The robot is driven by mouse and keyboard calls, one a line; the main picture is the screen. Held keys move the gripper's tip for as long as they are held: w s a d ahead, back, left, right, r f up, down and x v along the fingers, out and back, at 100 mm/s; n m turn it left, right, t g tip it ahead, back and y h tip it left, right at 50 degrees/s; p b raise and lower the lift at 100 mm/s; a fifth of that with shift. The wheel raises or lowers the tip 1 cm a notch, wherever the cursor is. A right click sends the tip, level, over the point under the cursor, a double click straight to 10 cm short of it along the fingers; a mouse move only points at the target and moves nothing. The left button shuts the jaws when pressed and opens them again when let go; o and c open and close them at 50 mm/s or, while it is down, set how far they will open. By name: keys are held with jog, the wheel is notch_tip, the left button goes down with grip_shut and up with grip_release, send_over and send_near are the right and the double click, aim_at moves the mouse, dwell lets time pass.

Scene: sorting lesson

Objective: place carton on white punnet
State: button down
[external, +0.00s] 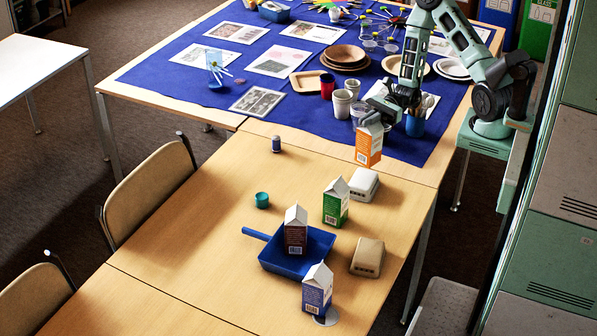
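My gripper (372,118) points down and is shut on the gabled top of an orange-and-white carton (369,147). The carton hangs roughly upright, just behind the white punnet (363,183), an upside-down-looking pale tray on the wooden table. They look apart, but the exact gap is hard to tell. Other cartons stand nearby: a green one (336,203) left of the punnet, a dark brown one (296,231) in the blue dustpan (318,243), and a blue one (317,288) at the front on a pale disc.
A beige punnet (367,256) sits in front of the white one. A teal cup (262,200) and small dark bottle (276,144) stand to the left. Behind, a blue cloth (190,78) holds plates, cups and cards. The wooden table's left part is mostly clear.

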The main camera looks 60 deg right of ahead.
aim_at(363, 140)
jog(key=shift+w+d+r+m+t, duration=0.3)
jog(key=shift+w+d+t, duration=0.1)
jog(key=shift+w+d, duration=0.3)
jog(key=shift+w+d+f+h, duration=0.1)
jog(key=shift+w+d+h, duration=0.05)
jog(key=shift+d+h, duration=0.2)
jog(key=shift+t, duration=0.3)
jog(key=shift+d+f+p, duration=0.1)
jog(key=shift+f+p, duration=0.35)
jog(key=shift+f, duration=4.35)
